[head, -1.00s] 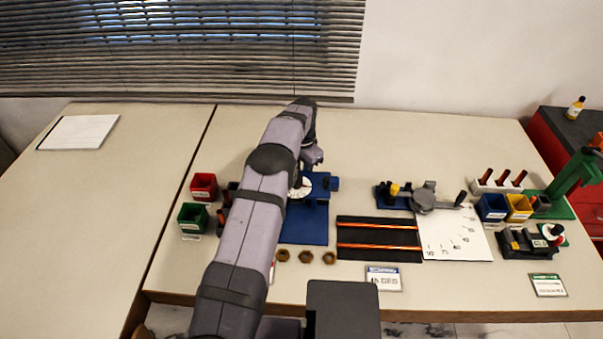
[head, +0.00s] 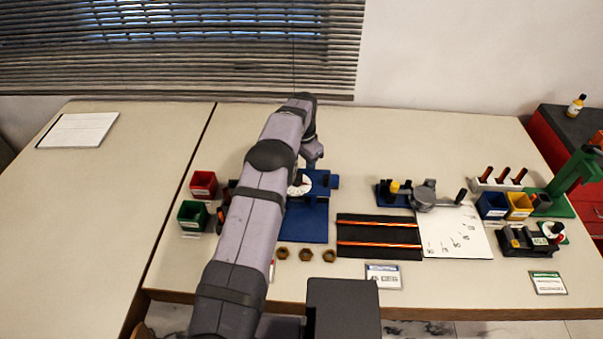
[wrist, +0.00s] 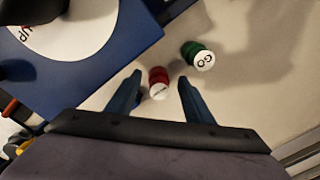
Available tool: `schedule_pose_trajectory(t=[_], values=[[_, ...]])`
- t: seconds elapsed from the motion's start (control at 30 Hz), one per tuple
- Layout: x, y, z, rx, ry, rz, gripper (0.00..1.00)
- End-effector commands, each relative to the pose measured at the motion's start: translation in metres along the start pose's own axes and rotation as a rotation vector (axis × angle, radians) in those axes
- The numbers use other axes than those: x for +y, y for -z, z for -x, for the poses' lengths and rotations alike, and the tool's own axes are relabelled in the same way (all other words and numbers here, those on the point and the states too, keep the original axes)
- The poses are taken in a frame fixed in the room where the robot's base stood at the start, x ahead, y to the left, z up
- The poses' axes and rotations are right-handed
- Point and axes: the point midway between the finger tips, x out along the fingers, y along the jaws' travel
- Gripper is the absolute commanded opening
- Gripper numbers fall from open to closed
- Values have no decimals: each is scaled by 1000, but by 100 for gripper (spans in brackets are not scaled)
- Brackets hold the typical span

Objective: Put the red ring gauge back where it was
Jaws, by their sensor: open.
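The red gauge (wrist: 158,82), a small red piece with a white lettered face, shows in the wrist view between the fingers of my gripper (wrist: 160,76). The fingers are open, with a gap on each side of it; whether they are level with it I cannot tell. A green gauge (wrist: 198,56) marked GO stands beyond it to the right, on the pale table top. In the head view my arm hides both gauges, and my gripper's fingers cannot be made out.
A blue fixture with a white dial (wrist: 70,25) lies left of the gauges in the wrist view; it also shows in the head view (head: 307,222). Red (head: 203,184) and green (head: 192,217) bins stand left of my arm. The table behind is clear.

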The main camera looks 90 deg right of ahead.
Motion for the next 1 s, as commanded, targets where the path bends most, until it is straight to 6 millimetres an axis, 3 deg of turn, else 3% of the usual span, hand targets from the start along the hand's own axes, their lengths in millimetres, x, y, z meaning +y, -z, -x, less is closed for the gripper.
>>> schedule_pose_trajectory(t=[0.6,1.0], values=[[0,1,98,1,1,-1,47],[0,0,111,-1,-1,0,47]])
